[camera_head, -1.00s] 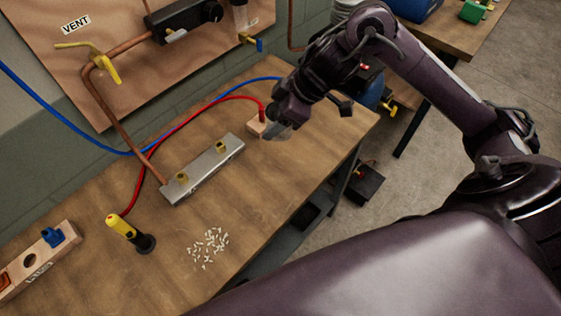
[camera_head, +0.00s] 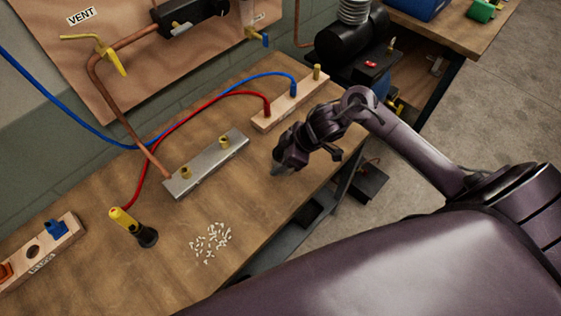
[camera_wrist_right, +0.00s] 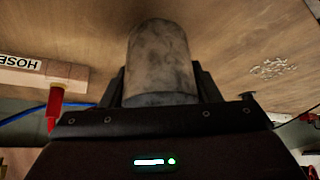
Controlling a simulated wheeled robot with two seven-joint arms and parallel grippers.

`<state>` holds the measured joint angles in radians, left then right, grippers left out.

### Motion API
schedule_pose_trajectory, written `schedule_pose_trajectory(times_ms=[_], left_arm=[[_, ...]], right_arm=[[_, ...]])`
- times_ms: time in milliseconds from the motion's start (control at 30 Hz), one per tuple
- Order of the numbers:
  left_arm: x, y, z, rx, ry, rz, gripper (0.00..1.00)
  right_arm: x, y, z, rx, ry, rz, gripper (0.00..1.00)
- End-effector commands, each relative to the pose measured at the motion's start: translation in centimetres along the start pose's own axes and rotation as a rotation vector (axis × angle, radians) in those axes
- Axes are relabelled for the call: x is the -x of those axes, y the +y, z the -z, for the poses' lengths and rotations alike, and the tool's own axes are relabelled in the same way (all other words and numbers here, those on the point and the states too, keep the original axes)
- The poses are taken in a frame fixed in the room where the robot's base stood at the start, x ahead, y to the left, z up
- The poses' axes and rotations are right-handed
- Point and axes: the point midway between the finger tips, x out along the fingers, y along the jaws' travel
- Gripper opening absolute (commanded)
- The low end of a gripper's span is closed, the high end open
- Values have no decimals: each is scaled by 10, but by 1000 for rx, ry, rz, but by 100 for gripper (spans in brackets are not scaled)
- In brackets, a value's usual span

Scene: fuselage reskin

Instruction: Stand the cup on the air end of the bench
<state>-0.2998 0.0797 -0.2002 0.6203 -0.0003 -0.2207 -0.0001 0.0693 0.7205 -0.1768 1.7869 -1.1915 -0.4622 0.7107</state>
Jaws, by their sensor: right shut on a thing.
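My right gripper (camera_head: 281,168) is above the right part of the wooden bench (camera_head: 225,100), near its front edge. In the right wrist view the gripper (camera_wrist_right: 161,88) is shut on a smoky grey, rounded cup (camera_wrist_right: 160,58), which sits between the two fingers. The bench top (camera_wrist_right: 225,45) lies beyond the cup. In the head view the cup is mostly hidden by the gripper; I cannot tell whether it touches the bench. My left gripper is not in view.
A wooden block (camera_head: 308,95) with red and blue hose ends lies behind the gripper; its HOSE label (camera_wrist_right: 20,64) shows in the wrist view. A metal manifold (camera_head: 208,165), white bits (camera_head: 211,240) and a yellow-handled tool (camera_head: 133,228) lie left. A black compressor (camera_head: 350,45) stands beyond the bench.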

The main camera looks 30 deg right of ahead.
Motion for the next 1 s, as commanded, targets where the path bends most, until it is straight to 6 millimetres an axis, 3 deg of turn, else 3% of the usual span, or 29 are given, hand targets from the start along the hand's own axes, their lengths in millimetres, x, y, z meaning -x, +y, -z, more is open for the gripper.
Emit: schedule_pose_trajectory(times_ms=[200, 567, 600, 733, 1000], left_arm=[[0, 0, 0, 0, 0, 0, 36], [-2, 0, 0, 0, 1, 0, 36], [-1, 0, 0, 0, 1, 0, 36], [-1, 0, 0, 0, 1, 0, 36], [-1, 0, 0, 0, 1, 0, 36]], right_arm=[[-22, 0, -14, -2, 0, 1, 29], [-25, 0, -16, 0, 1, 0, 29], [-25, 0, -16, 0, 1, 0, 59], [-25, 0, -16, 0, 1, 0, 76], [-24, 0, -15, 0, 1, 0, 78]])
